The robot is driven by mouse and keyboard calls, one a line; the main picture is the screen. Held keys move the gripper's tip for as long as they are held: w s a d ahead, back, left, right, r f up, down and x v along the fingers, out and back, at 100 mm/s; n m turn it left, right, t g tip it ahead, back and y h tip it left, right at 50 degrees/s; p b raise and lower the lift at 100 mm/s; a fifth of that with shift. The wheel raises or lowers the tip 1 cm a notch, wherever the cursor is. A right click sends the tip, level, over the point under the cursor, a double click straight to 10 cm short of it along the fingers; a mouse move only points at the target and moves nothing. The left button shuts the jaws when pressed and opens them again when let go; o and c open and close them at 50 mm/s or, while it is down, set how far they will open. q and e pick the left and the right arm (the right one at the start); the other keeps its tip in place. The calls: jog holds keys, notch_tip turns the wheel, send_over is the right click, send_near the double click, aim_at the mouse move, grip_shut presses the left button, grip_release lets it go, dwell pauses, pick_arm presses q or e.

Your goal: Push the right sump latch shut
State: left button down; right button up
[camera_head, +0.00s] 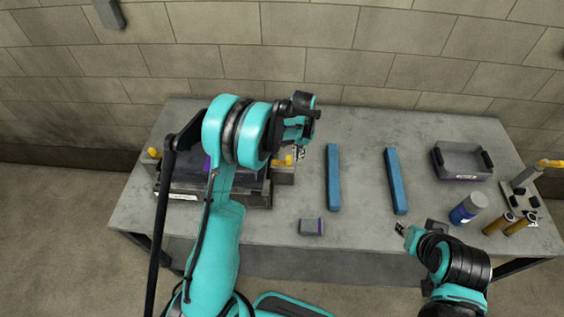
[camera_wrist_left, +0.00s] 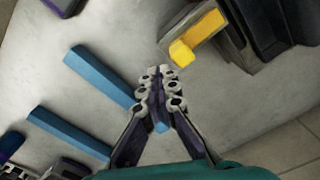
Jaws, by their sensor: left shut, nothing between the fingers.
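The sump (camera_head: 240,190) is a dark box at the table's left, largely covered by my left arm. Its right latch (camera_head: 285,161) is a yellow lever at the right side; it also shows in the left wrist view (camera_wrist_left: 198,35), with its blunt end near my fingertips. I cannot tell how far it is turned. Another yellow latch (camera_head: 153,153) sits at the left side. My left gripper (camera_head: 301,155) is shut and empty, just right of the right latch; in the wrist view its fingertips (camera_wrist_left: 159,74) appear beside the latch end, contact unclear. My right gripper (camera_head: 401,230) hangs near the table's front edge.
Two blue bars (camera_head: 333,178) (camera_head: 396,180) lie right of the sump. A small grey block (camera_head: 312,227) lies in front. A grey tray (camera_head: 440,163), a blue-and-white can (camera_head: 467,208) and brass cylinders (camera_head: 497,223) stand at the right. Bare table separates the bars.

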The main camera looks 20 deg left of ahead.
aim_at(289, 158)
pick_arm(q)
jog(key=shift+f+b, duration=1.45)
jog(key=shift+f, duration=0.4)
jog(key=shift+r, duration=0.3)
jog(key=shift+a, duration=0.1)
jog(key=shift+s+a, duration=0.15)
jog(key=shift+a, duration=0.25)
jog(key=shift+s+a+b, duration=0.25)
jog(key=shift+a, duration=0.6)
jog(key=shift+s+a+b, duration=0.2)
jog(key=shift+s+a, duration=0.05)
jog(key=shift+a, duration=0.55)
jog(key=shift+w+d, duration=0.15)
jog(key=shift+d, duration=0.3)
jog(key=shift+r+p, duration=2.15)
jog(key=shift+r, duration=1.9)
